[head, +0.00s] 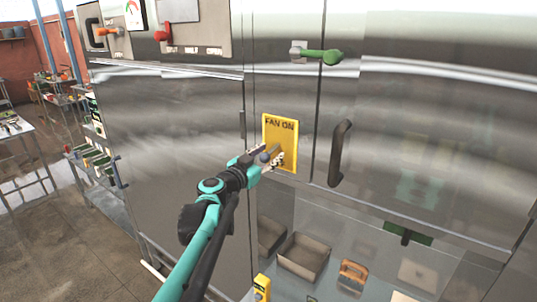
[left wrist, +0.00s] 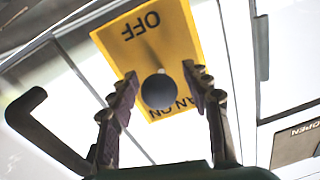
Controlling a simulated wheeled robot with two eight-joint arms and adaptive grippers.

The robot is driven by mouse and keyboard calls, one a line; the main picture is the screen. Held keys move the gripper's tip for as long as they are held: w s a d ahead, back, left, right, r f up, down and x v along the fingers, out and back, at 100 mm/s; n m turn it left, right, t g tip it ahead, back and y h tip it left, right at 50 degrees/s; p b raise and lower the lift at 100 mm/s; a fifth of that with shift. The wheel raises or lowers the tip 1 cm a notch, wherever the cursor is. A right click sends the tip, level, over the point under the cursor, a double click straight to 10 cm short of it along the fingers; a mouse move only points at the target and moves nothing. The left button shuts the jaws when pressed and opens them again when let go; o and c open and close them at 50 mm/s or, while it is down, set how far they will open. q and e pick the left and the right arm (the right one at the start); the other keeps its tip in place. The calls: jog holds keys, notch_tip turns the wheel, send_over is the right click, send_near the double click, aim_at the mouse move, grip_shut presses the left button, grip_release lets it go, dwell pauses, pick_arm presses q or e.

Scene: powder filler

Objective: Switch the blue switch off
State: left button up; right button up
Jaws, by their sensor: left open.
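The blue switch is a lever with a dark blue ball knob (head: 264,158) on a yellow plate (head: 287,130). The plate reads FAN ON at its top in the head view. In the left wrist view the plate (left wrist: 185,35) appears turned over, with OFF at the top and FAN ON partly hidden by the knob (left wrist: 160,90). My left gripper (head: 272,157) is open at the plate. In the left wrist view its fingers (left wrist: 160,85) stand on either side of the knob, with gaps visible. My right gripper is not in view.
A black door handle (head: 340,155) stands out right of the plate. A green-handled latch (head: 322,57) is above it. Red (head: 165,36) and orange (head: 105,31) levers are at the upper left. Metal trays (head: 303,258) lie below. The steel panel left of the plate is clear.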

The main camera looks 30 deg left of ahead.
pick_arm(q)
grip_shut()
jog(key=shift+w, duration=0.1)
jog(key=shift+f, duration=0.1)
jog(key=shift+f+b, duration=0.15)
jog(key=shift+b, duration=0.35)
jog(key=f+t+b, duration=0.1)
jog(key=t+b, duration=0.1)
jog(key=b, duration=0.1)
jog(key=shift+w, duration=0.1)
jog(key=shift+t+b, duration=0.3)
jog(key=shift+b, duration=0.4)
jog(key=shift+r, duration=0.1)
